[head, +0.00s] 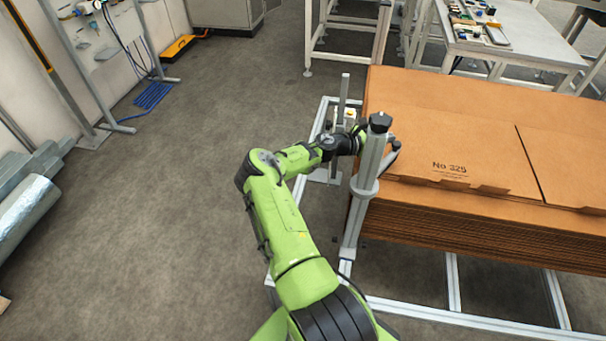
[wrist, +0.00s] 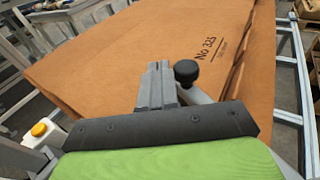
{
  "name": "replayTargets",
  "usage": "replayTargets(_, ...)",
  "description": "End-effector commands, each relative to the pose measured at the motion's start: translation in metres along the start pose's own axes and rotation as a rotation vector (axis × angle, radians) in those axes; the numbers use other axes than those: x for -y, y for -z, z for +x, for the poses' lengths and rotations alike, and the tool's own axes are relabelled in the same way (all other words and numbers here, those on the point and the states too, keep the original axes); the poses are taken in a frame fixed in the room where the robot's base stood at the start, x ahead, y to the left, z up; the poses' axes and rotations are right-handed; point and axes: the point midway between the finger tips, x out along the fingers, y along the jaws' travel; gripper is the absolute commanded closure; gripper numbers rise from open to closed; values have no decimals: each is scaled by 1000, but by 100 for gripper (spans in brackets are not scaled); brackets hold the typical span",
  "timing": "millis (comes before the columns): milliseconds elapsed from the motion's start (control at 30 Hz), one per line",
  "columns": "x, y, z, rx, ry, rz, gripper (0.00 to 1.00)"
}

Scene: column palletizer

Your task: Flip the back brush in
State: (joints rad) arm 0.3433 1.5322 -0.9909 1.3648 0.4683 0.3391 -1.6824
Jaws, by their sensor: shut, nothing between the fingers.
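Two upright grey posts stand at the left end of the cardboard stack: a near post (head: 367,185) with a black knob on top, and a thinner back post (head: 343,97). I cannot clearly make out brush bristles on either, so the back brush is not surely identified. My gripper is partly hidden behind the near post in the head view. In the wrist view my gripper (wrist: 158,72) is shut and empty, its grey fingers pointing over the stack. A black knob (wrist: 187,71) on a light grey stem shows just right of the fingers; contact cannot be told.
The cardboard stack (head: 455,110), marked No 325, fills the right. A white box with a yellow button (wrist: 42,130) sits left of my gripper in the wrist view. A metal floor frame (head: 450,315) runs below the stack.

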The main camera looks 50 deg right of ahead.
Motion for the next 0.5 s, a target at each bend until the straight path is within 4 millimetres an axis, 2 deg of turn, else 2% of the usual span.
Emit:
replayTargets(167,0,0,-1,0,0,0,100)
replayTargets(267,-1,0,-8,-1,-2,0,100)
replayTargets(367,-1,-1,-26,-1,-3,-1,100)
replayTargets(500,-1,-1,-61,0,-4,-2,100)
